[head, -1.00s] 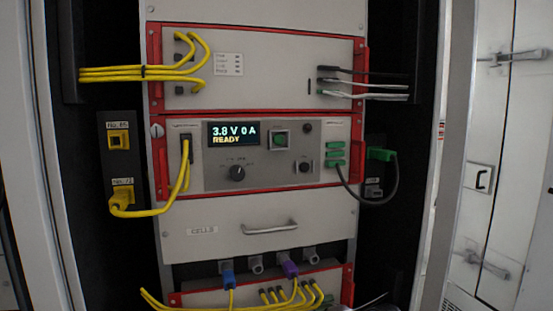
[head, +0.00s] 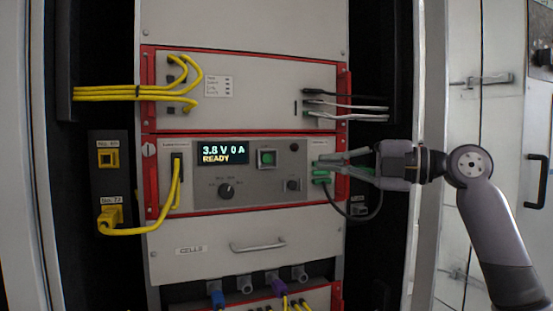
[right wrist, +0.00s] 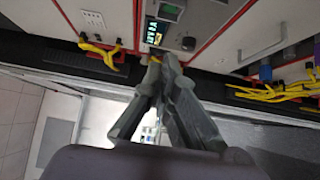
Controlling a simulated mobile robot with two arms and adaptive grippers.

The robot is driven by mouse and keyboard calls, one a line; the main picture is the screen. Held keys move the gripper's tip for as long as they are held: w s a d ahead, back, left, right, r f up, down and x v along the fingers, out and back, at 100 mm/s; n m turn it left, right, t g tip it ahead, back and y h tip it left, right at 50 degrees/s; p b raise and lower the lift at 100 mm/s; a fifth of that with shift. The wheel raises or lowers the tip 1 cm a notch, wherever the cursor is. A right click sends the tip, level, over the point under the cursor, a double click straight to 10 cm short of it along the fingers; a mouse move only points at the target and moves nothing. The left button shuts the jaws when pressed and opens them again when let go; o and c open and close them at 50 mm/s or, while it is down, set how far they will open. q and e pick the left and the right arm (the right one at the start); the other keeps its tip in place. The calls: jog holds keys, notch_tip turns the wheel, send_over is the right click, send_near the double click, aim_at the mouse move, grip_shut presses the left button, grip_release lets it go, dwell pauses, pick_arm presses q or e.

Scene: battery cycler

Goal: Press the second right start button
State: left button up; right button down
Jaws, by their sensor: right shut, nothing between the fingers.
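The cycler's front panel (head: 235,197) has a red frame and a lit display (head: 222,153) reading "3.8 V 0 A READY". A square green button (head: 267,157) sits right of the display; it also shows at the top of the right wrist view (right wrist: 170,11). A small dark button or knob (head: 291,185) sits lower right of it. My right gripper (head: 319,166) comes in from the right, fingers pointing left, to the right of the green button and in front of the green connectors. Its fingertips (right wrist: 161,61) meet with nothing between them. My left gripper is out of view.
A black rotary knob (head: 226,191) is below the display. Yellow cables (head: 171,190) loop at the left, and a black cable (head: 355,214) hangs below my right gripper. Black and white leads (head: 345,106) run above it. A drawer handle (head: 258,246) is below the panel.

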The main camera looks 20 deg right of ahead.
jog(key=shift+a, duration=0.15)
jog(key=p, duration=0.5)
send_near(260, 156)
jog(key=x, duration=0.5)
jog(key=shift+s+a, duration=0.3)
jog(key=shift+a, duration=0.15)
jog(key=shift+w+f, duration=0.1)
jog(key=shift+w, duration=0.5)
